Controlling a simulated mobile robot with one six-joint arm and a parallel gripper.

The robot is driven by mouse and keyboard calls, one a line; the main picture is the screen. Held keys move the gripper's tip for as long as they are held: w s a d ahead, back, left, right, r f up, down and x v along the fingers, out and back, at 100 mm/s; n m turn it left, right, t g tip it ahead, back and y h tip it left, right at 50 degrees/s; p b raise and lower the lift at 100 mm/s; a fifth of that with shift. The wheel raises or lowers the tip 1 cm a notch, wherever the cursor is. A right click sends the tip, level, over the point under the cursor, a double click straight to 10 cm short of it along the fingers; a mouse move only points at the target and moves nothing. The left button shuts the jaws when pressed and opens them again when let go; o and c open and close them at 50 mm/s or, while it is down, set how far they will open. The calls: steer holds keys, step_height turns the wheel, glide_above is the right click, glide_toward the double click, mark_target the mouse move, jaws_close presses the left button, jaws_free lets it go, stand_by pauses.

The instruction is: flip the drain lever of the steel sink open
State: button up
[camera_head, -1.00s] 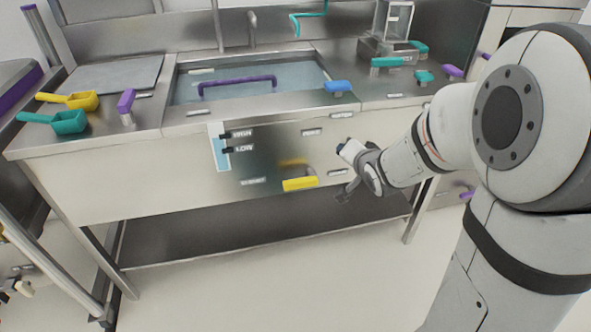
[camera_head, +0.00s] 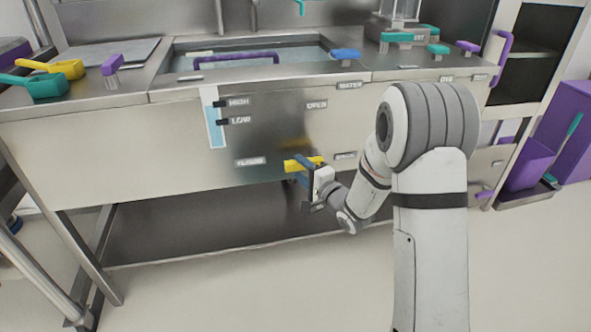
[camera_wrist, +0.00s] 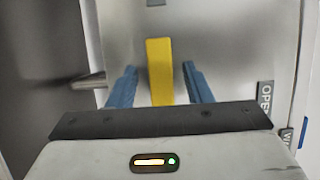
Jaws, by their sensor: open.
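The yellow drain lever (camera_head: 291,165) lies roughly level on the front panel of the steel sink (camera_head: 180,140), between a CLOSED label (camera_head: 250,161) on its left and another label on its right. An OPEN label (camera_head: 317,105) is above it. My gripper (camera_head: 301,168) is at the lever, covering part of it. In the wrist view, the yellow lever (camera_wrist: 159,75) stands between the two blue fingers of my open gripper (camera_wrist: 160,68), with a gap showing on each side. I see no grip on it.
A purple bar (camera_head: 236,60) crosses the basin, and a blue handle (camera_head: 346,54) sits on the rim. A level gauge (camera_head: 213,118) is left of the lever. Yellow (camera_head: 66,68) and teal (camera_head: 38,86) scoops lie on the left counter. Floor in front is clear.

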steer(key=shift+x, duration=1.45)
steer(key=shift+c, duration=0.5)
jaws_close()
